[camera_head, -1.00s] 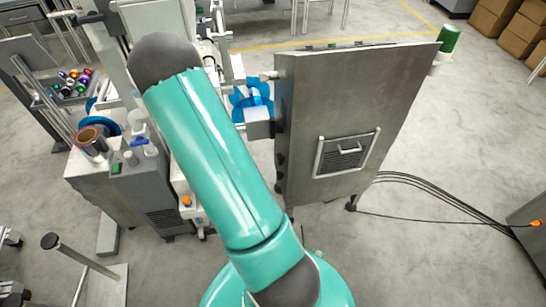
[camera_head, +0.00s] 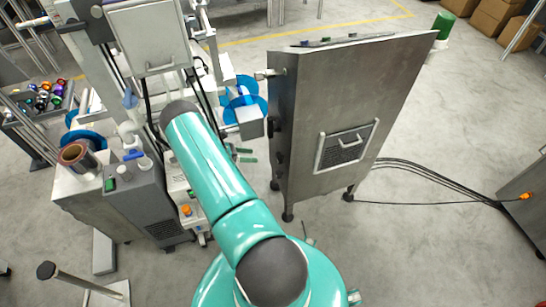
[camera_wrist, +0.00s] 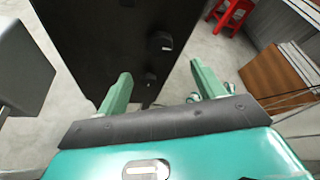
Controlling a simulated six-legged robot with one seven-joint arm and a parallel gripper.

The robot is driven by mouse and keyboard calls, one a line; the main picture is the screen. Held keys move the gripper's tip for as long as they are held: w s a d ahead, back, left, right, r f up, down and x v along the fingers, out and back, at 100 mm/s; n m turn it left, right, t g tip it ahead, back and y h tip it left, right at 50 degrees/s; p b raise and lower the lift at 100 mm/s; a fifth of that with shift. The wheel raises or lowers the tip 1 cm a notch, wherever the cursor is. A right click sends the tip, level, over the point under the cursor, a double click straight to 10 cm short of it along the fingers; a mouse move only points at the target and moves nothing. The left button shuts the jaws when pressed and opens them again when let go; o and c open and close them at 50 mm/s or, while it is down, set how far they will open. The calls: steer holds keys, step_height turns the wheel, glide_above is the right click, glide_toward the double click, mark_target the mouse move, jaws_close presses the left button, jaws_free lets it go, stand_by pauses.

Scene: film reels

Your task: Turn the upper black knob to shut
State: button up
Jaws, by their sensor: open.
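The upper black knob (camera_wrist: 159,41) sticks out of a dark cabinet face in the wrist view. A smaller lower black knob (camera_wrist: 149,77) sits below it. My gripper (camera_wrist: 158,71) is open and empty, its two green fingers pointing at this face. The lower knob shows between the fingers, and the upper knob lies beyond the fingertips, apart from them. In the head view the green fingers of my gripper (camera_head: 254,155) show just left of the metal cabinet (camera_head: 335,85). The knob's marking is too dark to read.
A grey machine (camera_head: 140,200) with a film reel (camera_head: 75,155) stands left of my arm. A blue reel (camera_head: 243,92) is near the cabinet's left side. Cables (camera_head: 440,175) run across the floor at right. A red stool (camera_wrist: 232,12) stands beyond the cabinet.

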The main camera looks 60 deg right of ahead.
mark_target(277, 158)
steer(key=x, duration=1.2)
steer(key=shift+c, duration=0.2)
steer(key=c, duration=0.9)
